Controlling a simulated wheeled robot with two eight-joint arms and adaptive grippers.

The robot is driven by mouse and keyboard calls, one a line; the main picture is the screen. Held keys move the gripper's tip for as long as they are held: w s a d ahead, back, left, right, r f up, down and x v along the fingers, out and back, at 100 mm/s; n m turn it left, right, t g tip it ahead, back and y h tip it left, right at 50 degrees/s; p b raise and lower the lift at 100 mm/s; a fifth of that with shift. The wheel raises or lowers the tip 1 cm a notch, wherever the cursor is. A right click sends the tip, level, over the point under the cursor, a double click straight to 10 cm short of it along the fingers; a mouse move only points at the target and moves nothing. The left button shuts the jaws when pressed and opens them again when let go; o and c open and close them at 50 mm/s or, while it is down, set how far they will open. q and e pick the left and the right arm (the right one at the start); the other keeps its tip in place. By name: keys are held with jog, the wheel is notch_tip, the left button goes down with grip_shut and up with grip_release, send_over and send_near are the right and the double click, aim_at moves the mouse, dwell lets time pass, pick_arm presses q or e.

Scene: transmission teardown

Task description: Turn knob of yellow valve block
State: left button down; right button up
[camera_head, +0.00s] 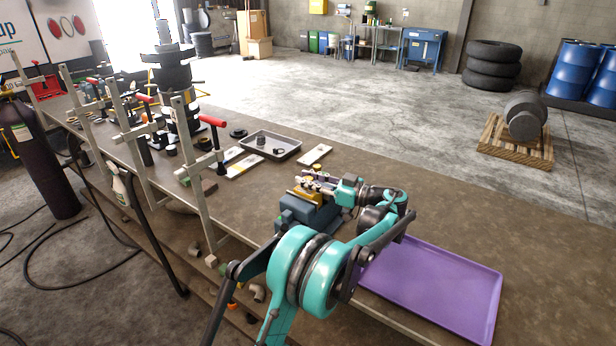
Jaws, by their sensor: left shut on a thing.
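The yellow valve block (304,195) sits on a blue-grey vise-like base (298,212) on the workbench, left of the purple tray. Small yellow and metal parts stand on its top. My left gripper (326,184) reaches the block from the right, with its fingers low over the block's top. It is shut on a small part there, apparently the knob, which the fingers largely hide. The teal and black left arm covers the area in front and to the right of the block. My right gripper is not in view.
A purple tray (440,285) lies on the bench at right. A grey metal tray (284,140) and pale plates (315,155) lie behind the block. Upright clamps with red handles (212,121) line the left bench edge.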

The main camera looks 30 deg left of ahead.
pick_arm(q)
jog(key=shift+n+g+h+p, duration=0.3)
jog(key=shift+n+g+p, duration=0.3)
jog(key=shift+n+g, duration=1.05)
jog(key=shift+g, duration=0.75)
jog(key=c, duration=1.2)
grip_release()
jog(key=v, duration=0.7)
jog(key=shift+d, duration=0.2)
jog(key=shift+w, duration=0.1)
